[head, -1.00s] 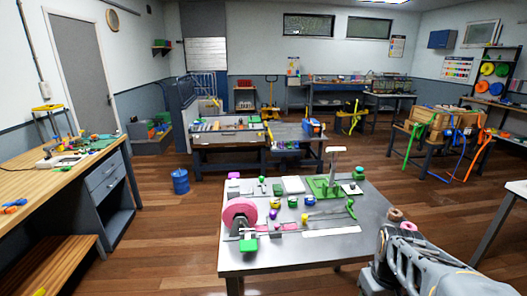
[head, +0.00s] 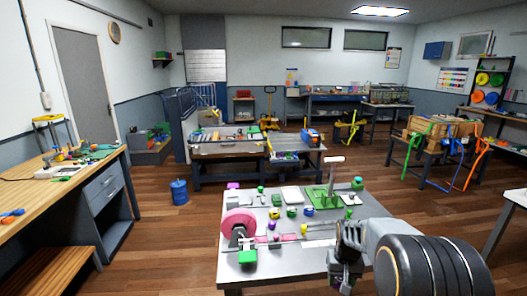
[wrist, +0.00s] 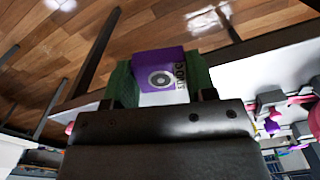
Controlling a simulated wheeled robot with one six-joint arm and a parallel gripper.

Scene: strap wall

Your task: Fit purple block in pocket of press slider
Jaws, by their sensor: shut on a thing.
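In the wrist view, the purple block (wrist: 160,70) has a grey ring mark and dark lettering on its face. It is clamped between the green finger pads of my gripper (wrist: 158,84). In the head view, my gripper (head: 344,280) hangs at the front right edge of the grey metal table (head: 290,268), and the block there is too small to make out. A press-like stand (head: 334,166) with a green base (head: 319,197) stands at the table's back right. I cannot tell the slider's pocket at this size.
A pink wheel (head: 238,224) on a grey stand and a green block (head: 248,257) are at the table's left. Several small coloured parts and a white tray (head: 292,194) fill its middle and back. The front strip of the table is mostly clear. A blue bin (head: 180,192) stands on the floor.

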